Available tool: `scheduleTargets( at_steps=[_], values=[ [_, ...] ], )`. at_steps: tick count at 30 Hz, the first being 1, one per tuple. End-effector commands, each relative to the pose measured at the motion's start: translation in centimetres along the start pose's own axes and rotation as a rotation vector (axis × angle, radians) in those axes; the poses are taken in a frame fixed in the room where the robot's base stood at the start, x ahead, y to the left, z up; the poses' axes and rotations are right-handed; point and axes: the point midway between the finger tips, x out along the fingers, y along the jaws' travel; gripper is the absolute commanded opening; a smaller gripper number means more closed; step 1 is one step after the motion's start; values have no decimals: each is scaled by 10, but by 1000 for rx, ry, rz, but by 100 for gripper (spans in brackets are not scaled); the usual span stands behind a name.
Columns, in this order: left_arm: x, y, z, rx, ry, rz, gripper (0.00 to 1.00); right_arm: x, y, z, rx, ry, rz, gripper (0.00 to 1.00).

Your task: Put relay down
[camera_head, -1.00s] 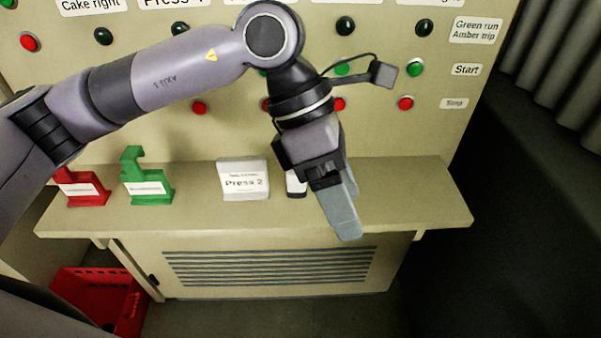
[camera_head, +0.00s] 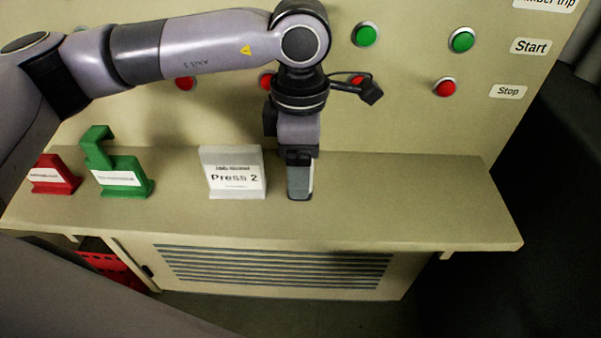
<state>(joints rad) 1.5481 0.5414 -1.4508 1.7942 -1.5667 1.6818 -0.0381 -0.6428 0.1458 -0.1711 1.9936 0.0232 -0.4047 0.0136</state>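My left gripper (camera_head: 300,178) points straight down at the shelf (camera_head: 400,205), just right of the grey stand labelled "Press 2" (camera_head: 235,177). Its fingers are seen edge-on and overlap, so I cannot tell whether they are open or shut. Its tips are at or close to the shelf top; contact is unclear. I cannot make out a relay; one may be hidden by the fingers. My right gripper is out of view.
A green bracket (camera_head: 120,172) and a red bracket (camera_head: 52,175) stand on the shelf's left part. The panel behind has green buttons (camera_head: 462,40) and red buttons (camera_head: 446,87). A red crate (camera_head: 112,262) is below. The shelf's right part is clear.

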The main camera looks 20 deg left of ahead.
Motion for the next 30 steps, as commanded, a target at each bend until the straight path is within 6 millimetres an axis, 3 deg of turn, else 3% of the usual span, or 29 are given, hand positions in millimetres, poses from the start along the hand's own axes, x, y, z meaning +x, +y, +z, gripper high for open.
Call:
scheduleTargets(
  at_steps=[10,15,25,30],
  values=[
    [9,0,0,1,-1,0,70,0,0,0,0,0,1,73],
    [9,0,0,1,-1,0,16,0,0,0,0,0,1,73],
    [6,0,0,1,-2,1,16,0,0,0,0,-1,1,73],
    [-6,1,0,0,-3,3,16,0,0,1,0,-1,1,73]
  ],
)
